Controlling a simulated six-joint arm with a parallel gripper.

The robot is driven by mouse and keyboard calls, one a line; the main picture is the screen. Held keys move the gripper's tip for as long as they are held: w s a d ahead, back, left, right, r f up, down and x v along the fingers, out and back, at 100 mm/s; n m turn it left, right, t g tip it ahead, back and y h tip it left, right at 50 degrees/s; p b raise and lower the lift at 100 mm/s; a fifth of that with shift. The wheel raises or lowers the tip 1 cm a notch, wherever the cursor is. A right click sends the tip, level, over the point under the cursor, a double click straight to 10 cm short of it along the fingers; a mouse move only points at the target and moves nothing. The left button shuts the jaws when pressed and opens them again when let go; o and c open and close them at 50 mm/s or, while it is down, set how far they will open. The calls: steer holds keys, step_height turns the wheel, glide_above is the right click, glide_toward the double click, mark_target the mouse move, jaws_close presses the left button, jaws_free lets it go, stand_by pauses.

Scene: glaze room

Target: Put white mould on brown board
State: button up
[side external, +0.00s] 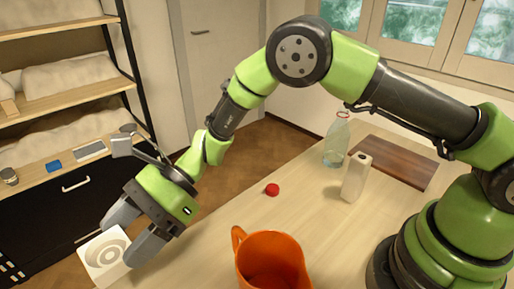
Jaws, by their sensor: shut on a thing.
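The white mould (106,257) is a flat pale block with round rings on its face, at the lower left of the side external view. My gripper (135,243) is shut on the white mould, its grey fingers at the block's upper and right sides and covering part of it. The mould is tilted, and I cannot tell whether it touches the table. The brown board (398,171) lies flat on the table at the right, far from my gripper. The visible top of the board is bare.
An orange jug (270,262) stands at the front middle. A red ball-like thing (272,189) lies mid-table. A cream block-shaped bottle (355,178) and a clear glass bottle (336,142) stand just left of the board. Shelves (62,118) rise at the left beyond the table.

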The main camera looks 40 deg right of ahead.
step_height(320, 180, up, 12)
steer(key=f, duration=0.1)
steer(key=w+d+r+m+t+h, duration=0.15)
steer(key=w+d+m+t, duration=0.25)
steer(key=d, duration=0.7)
steer(key=w+d+m+t+h, duration=0.3)
steer(key=d+m+t, duration=0.2)
steer(key=d, duration=0.5)
steer(key=w+d+r+m+t+h, duration=0.1)
steer(key=w+d+m+t+h, duration=0.25)
steer(key=d, duration=0.75)
steer(key=m+g+h, duration=0.2)
steer(key=m+h, duration=1.3)
steer(key=m, duration=0.1)
glide_above(377, 151)
steer(key=s+a, duration=0.2)
steer(key=a, duration=0.3)
step_height(377, 151, down, 3)
steer(key=shift+n, duration=0.25)
steer(key=shift+w+d+f, duration=0.1)
steer(key=shift+w+f, duration=0.1)
steer(key=shift+f, duration=4.95)
steer(key=shift+w+d+f, duration=0.1)
steer(key=shift+w+f, duration=0.05)
steer(key=shift+f, duration=4.95)
